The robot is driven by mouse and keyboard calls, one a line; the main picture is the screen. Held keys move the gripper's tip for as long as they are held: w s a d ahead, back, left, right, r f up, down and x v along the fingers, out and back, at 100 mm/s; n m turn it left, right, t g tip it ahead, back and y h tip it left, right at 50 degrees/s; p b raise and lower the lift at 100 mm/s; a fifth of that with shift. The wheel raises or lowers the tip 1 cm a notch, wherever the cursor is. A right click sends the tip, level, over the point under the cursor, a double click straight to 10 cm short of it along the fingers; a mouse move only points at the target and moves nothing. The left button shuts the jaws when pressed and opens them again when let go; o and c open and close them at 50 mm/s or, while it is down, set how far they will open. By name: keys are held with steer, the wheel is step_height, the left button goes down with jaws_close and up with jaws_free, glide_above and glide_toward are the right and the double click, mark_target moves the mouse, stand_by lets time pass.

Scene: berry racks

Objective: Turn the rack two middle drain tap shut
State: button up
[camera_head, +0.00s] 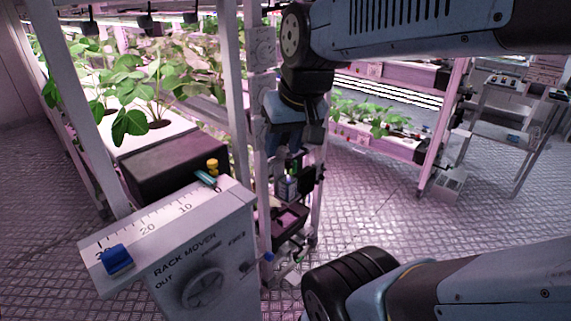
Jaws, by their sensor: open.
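My gripper (292,176) points down beside the rack's pale upright, near the middle of the view. It is open, and its fingers are small and dark against the clutter behind. A small blue-ended fitting (267,257) sticks out low on the upright, below the gripper. A small green-tipped fitting (298,258) is just right of it, near the floor. I cannot tell which of these, if any, is the middle drain tap, and I see no rack number.
The grey rack mover box (228,238) with a handwheel, a scale and a blue slider (116,259) fills the lower left. Leafy plants (150,88) stand in the rack behind it. Another planted rack (372,113) and a trolley (500,130) are at right. Metal floor (375,205) lies clear between.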

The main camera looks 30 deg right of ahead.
steer(key=w+f+m+g+y, duration=0.3)
steer(key=f, duration=0.2)
steer(key=m+t+y, duration=0.3)
steer(key=m+t, duration=1.2)
steer(key=m, duration=1.3)
glide_toward(296, 167)
steer(key=x, duration=0.9)
steer(key=shift+w, duration=0.1)
steer(key=shift+d, duration=0.1)
jaws_close()
